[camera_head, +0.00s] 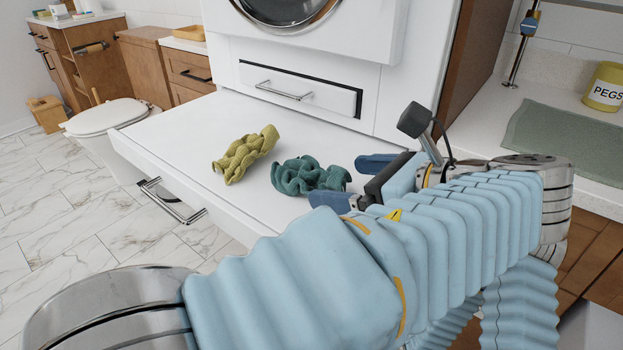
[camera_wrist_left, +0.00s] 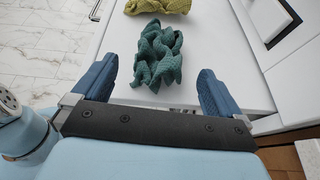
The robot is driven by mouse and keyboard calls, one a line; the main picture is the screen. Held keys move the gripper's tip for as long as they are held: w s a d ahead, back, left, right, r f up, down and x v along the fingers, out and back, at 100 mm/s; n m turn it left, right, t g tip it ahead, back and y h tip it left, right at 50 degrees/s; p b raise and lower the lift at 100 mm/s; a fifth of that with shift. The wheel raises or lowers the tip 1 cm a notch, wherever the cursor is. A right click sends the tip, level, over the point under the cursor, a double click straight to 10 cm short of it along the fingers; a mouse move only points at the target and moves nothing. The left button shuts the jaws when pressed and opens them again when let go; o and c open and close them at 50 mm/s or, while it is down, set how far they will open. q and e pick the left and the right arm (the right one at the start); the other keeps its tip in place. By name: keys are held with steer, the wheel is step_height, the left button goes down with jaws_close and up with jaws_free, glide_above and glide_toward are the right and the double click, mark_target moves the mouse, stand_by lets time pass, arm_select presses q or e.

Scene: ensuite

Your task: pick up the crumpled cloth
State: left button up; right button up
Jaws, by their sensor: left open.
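Two crumpled cloths lie on a white pull-out shelf (camera_head: 185,125) below a front-loading machine. The teal crumpled cloth (camera_head: 308,176) is the nearer to my gripper; the olive-yellow crumpled cloth (camera_head: 245,154) lies to its left. My left gripper (camera_head: 350,180) is open, its blue fingers pointing at the teal cloth from the right. In the left wrist view the teal cloth (camera_wrist_left: 158,56) sits ahead of and between the open fingertips, apart from them. The olive cloth (camera_wrist_left: 158,6) is farther off at the top edge. My right gripper is not seen.
The machine front with a drawer handle (camera_head: 285,91) rises behind the shelf. A toilet (camera_head: 105,117) and wooden cabinets (camera_head: 150,65) stand at the left. At the right, a counter holds a grey-green mat (camera_head: 565,140) and a yellow PEGS tin (camera_head: 605,88). The shelf's left part is clear.

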mark_target(317, 178)
arm_select(q)
steer(key=shift+x, duration=3.15)
steer(key=shift+s+a, duration=0.1)
steer(key=shift+s, duration=0.05)
steer(key=c, duration=1.2)
steer(key=shift+r, duration=0.1)
